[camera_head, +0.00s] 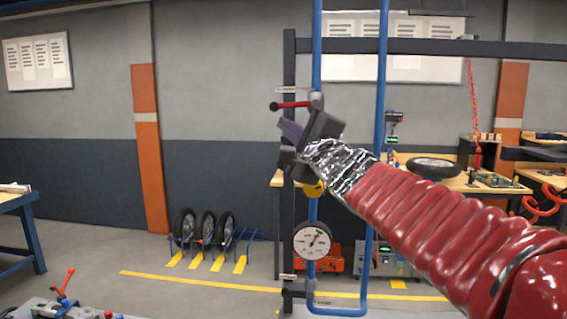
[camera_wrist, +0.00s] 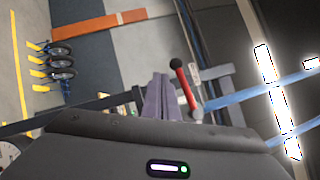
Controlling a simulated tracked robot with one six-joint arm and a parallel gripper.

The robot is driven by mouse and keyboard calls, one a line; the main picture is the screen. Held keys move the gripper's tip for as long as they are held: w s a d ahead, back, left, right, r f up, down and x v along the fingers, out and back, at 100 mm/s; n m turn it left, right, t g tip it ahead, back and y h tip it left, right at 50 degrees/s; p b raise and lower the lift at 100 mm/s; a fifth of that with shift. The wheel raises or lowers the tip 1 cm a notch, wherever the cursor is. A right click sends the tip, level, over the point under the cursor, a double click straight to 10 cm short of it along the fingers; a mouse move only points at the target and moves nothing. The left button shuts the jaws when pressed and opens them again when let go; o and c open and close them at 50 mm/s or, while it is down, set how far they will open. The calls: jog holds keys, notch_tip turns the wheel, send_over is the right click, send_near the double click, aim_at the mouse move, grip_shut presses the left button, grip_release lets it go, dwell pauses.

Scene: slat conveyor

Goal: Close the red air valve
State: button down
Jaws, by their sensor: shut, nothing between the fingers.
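The red air valve lever (camera_head: 294,105) has a black knob at its left end and lies roughly level, across the upright blue pipe (camera_head: 317,50). In the wrist view the red lever (camera_wrist: 186,86) stands just right of my fingers, with its grey valve body at its lower end. My gripper (camera_head: 287,131) is below the lever in the head view, in front of the pipe. In the wrist view my gripper's fingers (camera_wrist: 158,98) are together and empty, with a small gap seen between them and the lever. The gripper hides part of the pipe.
A round gauge (camera_head: 312,241) and a partly hidden yellow part (camera_head: 314,189) are on the pipe below my gripper. A dark frame post (camera_head: 289,75) stands just left of the pipe. A second blue pipe (camera_head: 381,80) runs upright to the right. The space left of the post is free.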

jog(key=s+f, duration=0.8)
jog(key=s, duration=0.1)
jog(key=shift+a, duration=0.35)
jog(key=shift+r, duration=0.1)
